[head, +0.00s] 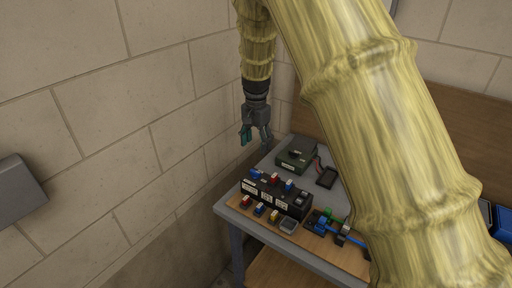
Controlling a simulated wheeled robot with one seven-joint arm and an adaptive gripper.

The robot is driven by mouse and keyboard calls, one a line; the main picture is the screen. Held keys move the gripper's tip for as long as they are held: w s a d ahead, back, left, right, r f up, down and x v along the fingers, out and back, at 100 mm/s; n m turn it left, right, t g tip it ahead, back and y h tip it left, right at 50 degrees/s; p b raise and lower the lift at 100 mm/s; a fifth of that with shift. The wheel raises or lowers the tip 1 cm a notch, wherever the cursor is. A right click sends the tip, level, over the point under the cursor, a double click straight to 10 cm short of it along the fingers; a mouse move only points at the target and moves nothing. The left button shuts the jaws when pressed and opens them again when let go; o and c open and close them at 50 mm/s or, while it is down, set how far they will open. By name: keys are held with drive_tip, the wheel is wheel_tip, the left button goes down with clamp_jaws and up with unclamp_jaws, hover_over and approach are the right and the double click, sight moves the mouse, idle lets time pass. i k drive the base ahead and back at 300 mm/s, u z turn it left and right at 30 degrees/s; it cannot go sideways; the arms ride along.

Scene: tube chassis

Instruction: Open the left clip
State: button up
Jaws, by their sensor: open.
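My gripper (256,141) hangs pointing down near the wall corner, above and behind the workbench's left end. Its fingers are apart with nothing between them. On the bench's front right, a blue tube (354,238) runs along a dark fixture with small clip-like parts. A blue and green part (321,224) at its left end may be the left clip; whether it is open or shut is too small to tell. A pale part (343,232) stands further right along the tube. My arm hides the fixture's right side. My gripper is well apart from the fixture, up and to its left.
The bench (228,211) holds a black box (273,196) with red and blue parts, several small coloured blocks before it, a green case (296,155) and a dark tray (326,177). Block walls stand close at left and behind. A grey wall box (18,194) is at far left.

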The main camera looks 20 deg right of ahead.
sight(343, 233)
drive_tip(key=k, duration=1)
